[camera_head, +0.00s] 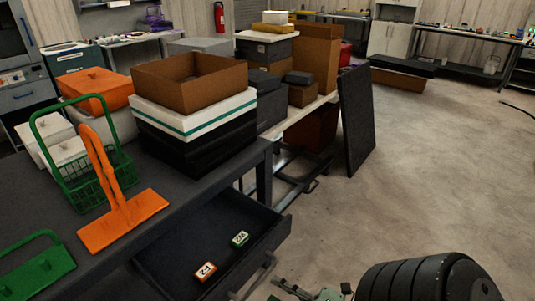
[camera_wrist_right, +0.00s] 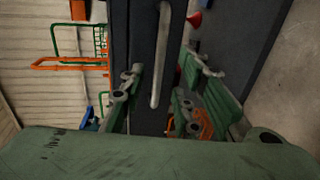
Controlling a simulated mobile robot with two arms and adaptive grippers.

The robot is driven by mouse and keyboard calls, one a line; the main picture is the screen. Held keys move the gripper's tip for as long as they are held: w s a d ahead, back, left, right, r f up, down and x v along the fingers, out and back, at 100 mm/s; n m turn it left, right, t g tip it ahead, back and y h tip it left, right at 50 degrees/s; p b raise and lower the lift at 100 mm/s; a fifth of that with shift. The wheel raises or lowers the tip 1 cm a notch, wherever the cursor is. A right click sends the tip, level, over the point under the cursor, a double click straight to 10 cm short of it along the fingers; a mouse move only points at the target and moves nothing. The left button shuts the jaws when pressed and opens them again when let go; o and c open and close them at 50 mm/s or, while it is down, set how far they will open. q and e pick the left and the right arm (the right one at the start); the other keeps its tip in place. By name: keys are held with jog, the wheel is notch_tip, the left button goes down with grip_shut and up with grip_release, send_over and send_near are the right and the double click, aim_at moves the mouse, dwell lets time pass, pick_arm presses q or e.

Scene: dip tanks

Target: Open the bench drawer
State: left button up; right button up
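The bench drawer (camera_head: 190,236) is pulled out from under the dark bench (camera_head: 150,186), with its inside showing. Its grey bar handle (camera_head: 262,272) is on the front, near the bottom of the head view. The handle also shows in the right wrist view (camera_wrist_right: 166,50), where it runs down between the two fingers. My right gripper (camera_head: 308,293) is open, just right of the handle in the head view, and does not appear to grip it. It also shows in the right wrist view (camera_wrist_right: 163,92). My left gripper is out of view.
In the drawer lie an orange tag (camera_head: 205,271) and a green tag (camera_head: 240,239). A dark panel (camera_head: 356,120) leans beyond; floor (camera_head: 430,180) at right is clear.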

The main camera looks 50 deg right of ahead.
jog(key=v, duration=0.4)
jog(key=shift+s+r, duration=0.1)
jog(key=shift+s, duration=0.3)
